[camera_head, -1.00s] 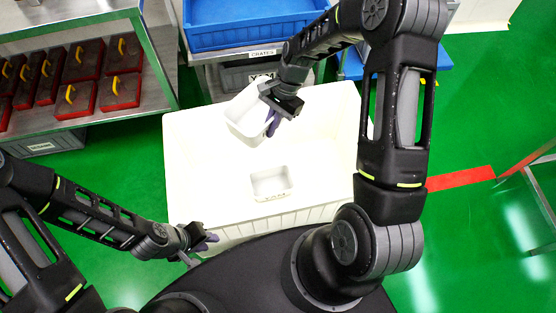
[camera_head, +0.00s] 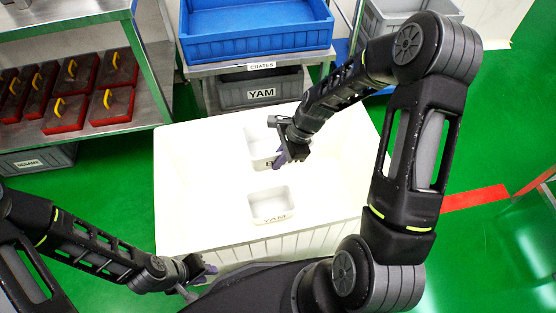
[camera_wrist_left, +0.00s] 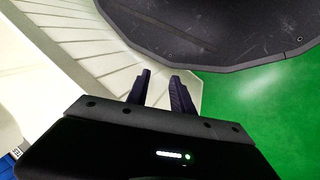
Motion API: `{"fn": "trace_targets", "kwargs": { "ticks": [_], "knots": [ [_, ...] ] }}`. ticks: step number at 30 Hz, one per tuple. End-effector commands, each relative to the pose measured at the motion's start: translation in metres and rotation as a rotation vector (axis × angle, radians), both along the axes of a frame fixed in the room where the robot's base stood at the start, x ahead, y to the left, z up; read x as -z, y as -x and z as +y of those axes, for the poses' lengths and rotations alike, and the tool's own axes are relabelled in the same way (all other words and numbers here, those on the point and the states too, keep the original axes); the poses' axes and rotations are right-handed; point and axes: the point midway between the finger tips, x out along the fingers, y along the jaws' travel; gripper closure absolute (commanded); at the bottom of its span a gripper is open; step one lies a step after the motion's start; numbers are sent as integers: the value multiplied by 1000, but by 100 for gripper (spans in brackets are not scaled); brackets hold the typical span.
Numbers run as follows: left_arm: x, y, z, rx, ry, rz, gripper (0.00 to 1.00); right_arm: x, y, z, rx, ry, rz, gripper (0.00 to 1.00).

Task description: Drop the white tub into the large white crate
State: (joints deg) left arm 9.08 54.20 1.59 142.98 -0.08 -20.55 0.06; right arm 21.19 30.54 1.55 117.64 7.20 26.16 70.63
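The white tub (camera_head: 258,135) sits inside the large white crate (camera_head: 185,215), in its back half. It looks upright, with its label partly hidden by my right gripper. My right gripper (camera_head: 280,145) is over the crate at the tub's right side. It no longer holds the tub and looks open, though its fingers are small and partly overlap the tub. A second white tub labelled YAM (camera_head: 271,205) stands in the crate nearer the front. My left gripper (camera_head: 208,271) is open and empty outside the crate's front left; its separated fingers show in the left wrist view (camera_wrist_left: 160,78).
A blue crate (camera_head: 255,45) stands on a rack behind the white crate, above a grey YAM crate (camera_head: 262,90). A metal shelf (camera_head: 75,140) at left holds red boxes with yellow handles. The green floor is clear at right.

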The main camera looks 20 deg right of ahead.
Motion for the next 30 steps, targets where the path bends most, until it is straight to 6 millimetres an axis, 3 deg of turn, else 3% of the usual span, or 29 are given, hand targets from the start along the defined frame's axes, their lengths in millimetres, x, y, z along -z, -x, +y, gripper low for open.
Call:
{"fn": "trace_targets", "kwargs": {
  "ticks": [12, 25, 30],
  "knots": [
    [46, -8, 8, -19, -12, -12, 72, 49, 0, 0, -1, 0, 0, 100],
    [51, -10, 10, -24, -16, -16, 72, 54, 0, 0, 0, 0, 0, 100],
    [51, -10, 10, -24, -15, -16, 72, 54, 0, 0, -1, 0, 0, 85]
  ]
}}
